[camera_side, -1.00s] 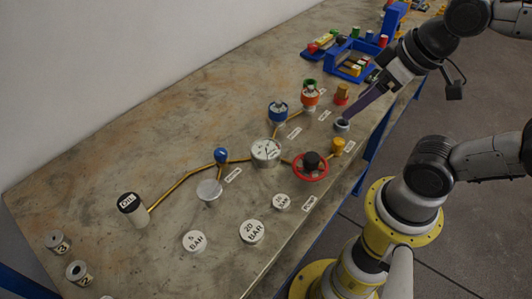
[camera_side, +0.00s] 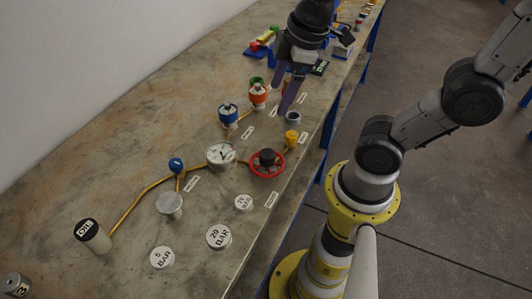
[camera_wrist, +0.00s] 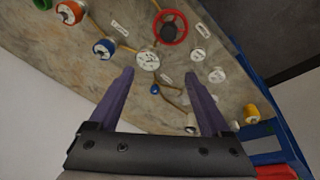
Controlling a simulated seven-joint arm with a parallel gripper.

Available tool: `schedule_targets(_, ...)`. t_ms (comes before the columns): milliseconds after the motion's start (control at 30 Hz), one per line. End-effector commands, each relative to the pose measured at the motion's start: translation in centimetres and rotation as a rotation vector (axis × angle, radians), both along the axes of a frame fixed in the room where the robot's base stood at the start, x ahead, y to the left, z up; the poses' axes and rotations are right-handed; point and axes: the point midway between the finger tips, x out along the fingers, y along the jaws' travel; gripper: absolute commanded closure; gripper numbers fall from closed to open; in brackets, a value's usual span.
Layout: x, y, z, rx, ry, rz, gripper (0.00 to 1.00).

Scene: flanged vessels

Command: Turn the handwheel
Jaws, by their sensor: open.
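The red handwheel (camera_side: 267,164) with its dark hub lies near the right edge of the table, on the brass pipe line. It also shows at the top of the wrist view (camera_wrist: 171,27). My gripper (camera_side: 287,98) is above the table, farther back than the wheel and apart from it, with its purple fingers pointing down. In the wrist view my gripper (camera_wrist: 160,85) has its two fingers spread with nothing between them. The pressure gauge (camera_side: 221,155) sits on the pipe just left of the wheel.
A yellow fitting (camera_side: 291,138) stands close beside the wheel. Blue (camera_side: 228,115) and orange (camera_side: 258,95) valves stand behind. Discs marked BAR (camera_side: 219,237) lie in front, with an oil can (camera_side: 93,236) at left. The table's left middle is bare.

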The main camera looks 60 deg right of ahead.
Motion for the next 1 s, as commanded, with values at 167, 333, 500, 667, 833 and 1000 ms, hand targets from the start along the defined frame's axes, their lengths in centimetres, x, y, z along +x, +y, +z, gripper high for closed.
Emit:
schedule_targets(167,2.7,0.0,-4.0,-0.031,0.186,0.153,0.18)
schedule_targets(333,3.2,0.0,-6.3,-0.025,0.278,0.159,0.18)
schedule_targets(500,3.0,0.0,-7.5,-0.022,0.297,0.158,0.18)
schedule_targets(667,2.9,0.0,-9.8,-0.023,0.298,0.157,0.18)
schedule_targets(833,2.9,0.0,-13.2,-0.022,0.299,0.156,0.18)
schedule_targets(1000,2.9,0.0,-16.4,-0.022,0.299,0.156,0.18)
